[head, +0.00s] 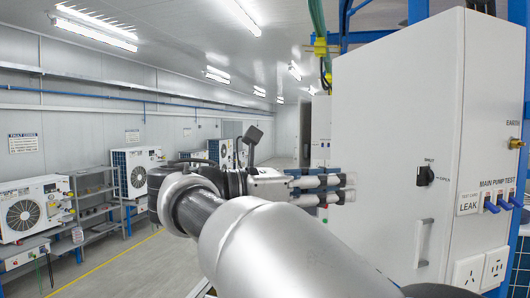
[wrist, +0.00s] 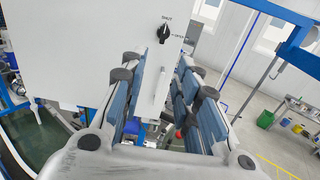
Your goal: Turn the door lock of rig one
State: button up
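The door lock is a black rotary knob (head: 425,176) on the front of a white cabinet (head: 385,105), with a label reading "SHUT" above it and a second label to its right. It also shows in the wrist view (wrist: 164,33), above and beyond my fingertips. My gripper (head: 345,188) is to the left of the knob in the head view, apart from it. In the wrist view my gripper (wrist: 158,75) has its fingers spread with an empty gap between them. I cannot read a rig number on the cabinet.
A slim grey handle (head: 423,243) is below the knob on the cabinet door. The cabinet's right side carries blue valves (head: 505,202), sockets (head: 482,269) and a brass fitting (head: 515,143). Shelves with white units (head: 32,207) line the left wall. The aisle floor (head: 130,265) looks clear.

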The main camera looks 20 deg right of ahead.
aim_at(418, 175)
jog(key=d, duration=1.1)
jog(key=d+p, duration=0.1)
jog(key=d, duration=0.5)
jog(key=shift+d+r, duration=0.3)
grip_shut()
